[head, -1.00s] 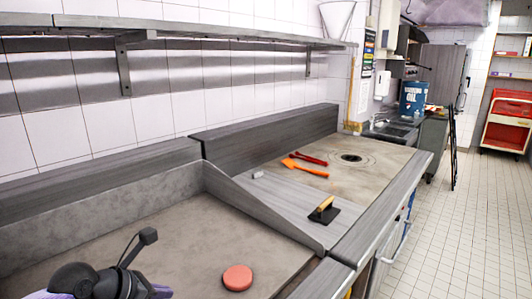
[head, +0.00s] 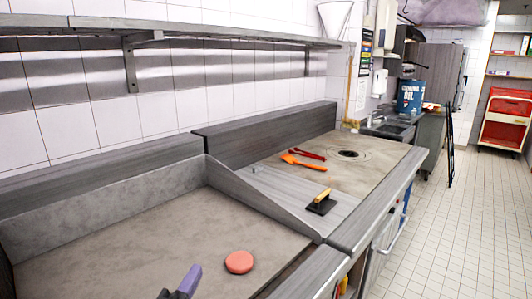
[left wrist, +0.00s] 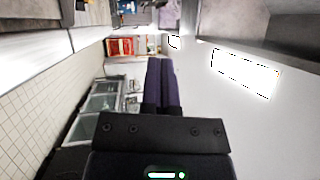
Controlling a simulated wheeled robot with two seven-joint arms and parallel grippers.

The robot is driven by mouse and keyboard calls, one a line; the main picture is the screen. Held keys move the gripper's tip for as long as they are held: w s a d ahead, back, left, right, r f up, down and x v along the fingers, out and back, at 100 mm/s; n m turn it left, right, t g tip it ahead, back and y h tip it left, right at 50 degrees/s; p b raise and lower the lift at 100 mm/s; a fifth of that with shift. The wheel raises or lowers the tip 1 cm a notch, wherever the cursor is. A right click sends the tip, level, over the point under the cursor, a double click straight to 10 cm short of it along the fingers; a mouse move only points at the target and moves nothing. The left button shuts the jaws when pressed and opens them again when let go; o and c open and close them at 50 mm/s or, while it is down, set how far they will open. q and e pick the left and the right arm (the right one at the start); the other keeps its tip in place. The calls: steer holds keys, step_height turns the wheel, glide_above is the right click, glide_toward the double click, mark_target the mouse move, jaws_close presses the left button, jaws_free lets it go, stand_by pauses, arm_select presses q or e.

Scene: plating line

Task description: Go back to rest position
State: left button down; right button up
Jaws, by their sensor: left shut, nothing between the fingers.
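My left gripper (head: 183,282) shows at the bottom edge of the head view, with purple fingers, above the near edge of the griddle. It also shows in the left wrist view (left wrist: 161,62), where its two dark purple fingers are shut together with nothing between them. A round reddish patty (head: 239,262) lies on the griddle plate (head: 150,235) to the right of the gripper, apart from it. My right gripper is not in view.
A black scraper or press with a yellow handle (head: 321,202) lies on the counter to the right. An orange spatula (head: 298,162) and a red tool (head: 308,154) lie farther back. A wall shelf (head: 220,41) runs above.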

arm_select(q)
steer(key=s+a+f+n+g+y, duration=0.35)
steer(key=s+f+n, duration=0.2)
steer(key=n, duration=0.25)
steer(key=s+a+f+n+g+y, duration=0.2)
steer(key=s+f+n+g+y, duration=0.25)
steer(key=f+n, duration=0.2)
steer(key=s+d+f+n+g+h, duration=0.1)
steer(key=s+f+n+g, duration=0.25)
steer(key=s, duration=0.35)
steer(key=s+d+f+n+g+h, duration=0.1)
steer(key=s+d+f+n+g, duration=0.1)
steer(key=s+g, duration=0.3)
steer(key=s+f+b, duration=0.2)
steer(key=f+b, duration=0.1)
steer(key=f, duration=0.9)
steer(key=s+f+b, duration=0.3)
steer(key=f, duration=0.9)
steer(key=s+a+f+g+b, duration=0.2)
steer(key=s+a+f+b, duration=0.1)
steer(key=s+f, duration=1)
step_height(320, 180, down, 2)
steer(key=shift+a+m+b, duration=0.2)
steer(key=shift+m+b, duration=0.2)
steer(key=shift+b, duration=0.05)
